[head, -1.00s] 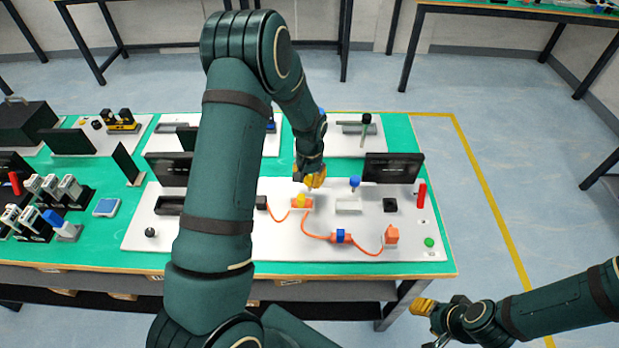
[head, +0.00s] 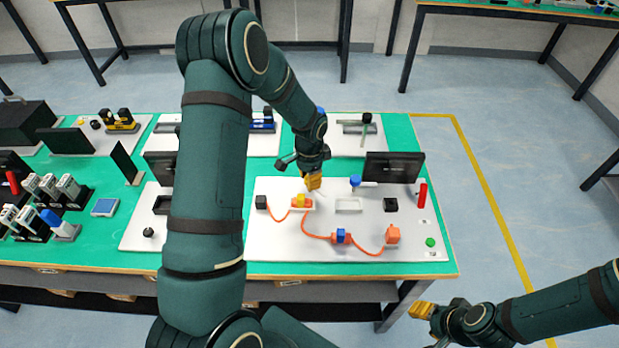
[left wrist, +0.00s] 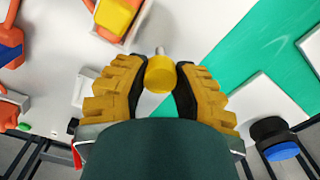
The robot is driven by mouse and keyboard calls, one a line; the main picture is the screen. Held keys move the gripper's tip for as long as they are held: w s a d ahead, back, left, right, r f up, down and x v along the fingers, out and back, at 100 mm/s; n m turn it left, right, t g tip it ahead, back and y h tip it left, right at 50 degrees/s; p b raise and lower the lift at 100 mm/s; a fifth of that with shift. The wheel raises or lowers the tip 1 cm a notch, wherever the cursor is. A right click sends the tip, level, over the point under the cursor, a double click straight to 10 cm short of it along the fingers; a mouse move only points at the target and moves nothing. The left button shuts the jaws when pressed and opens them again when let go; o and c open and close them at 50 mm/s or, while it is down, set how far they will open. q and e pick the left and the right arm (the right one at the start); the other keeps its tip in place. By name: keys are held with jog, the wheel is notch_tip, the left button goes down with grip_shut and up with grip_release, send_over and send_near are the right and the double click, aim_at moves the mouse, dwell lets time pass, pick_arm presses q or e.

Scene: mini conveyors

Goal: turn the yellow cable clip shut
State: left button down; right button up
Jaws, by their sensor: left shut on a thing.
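The yellow cable clip (head: 301,200) sits on an orange connector piece on the white board. It also shows at the top of the left wrist view (left wrist: 117,13), where it lies over its orange base. My left gripper (head: 312,184) is just above and to the right of the clip, apart from it. It is shut on a short yellow cylinder (left wrist: 160,76) with a thin metal tip, held between the fingers. My right gripper (head: 422,310) is off the table at the lower right, and its finger opening is unclear.
An orange cable links the clip to a blue-topped connector (head: 341,237) and an orange block (head: 392,234). A white block (head: 348,206), a black block (head: 390,204), a blue knob (head: 355,181) and a dark screen (head: 393,167) stand to the right.

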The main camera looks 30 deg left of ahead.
pick_arm(q)
jog(key=m, duration=0.3)
jog(key=shift+m, duration=0.4)
jog(key=shift+m+p, duration=0.5)
jog(key=shift+m, duration=1.2)
jog(key=c, duration=0.6)
grip_release()
jog(key=shift+c, duration=0.2)
notch_tip(320, 180, up, 12)
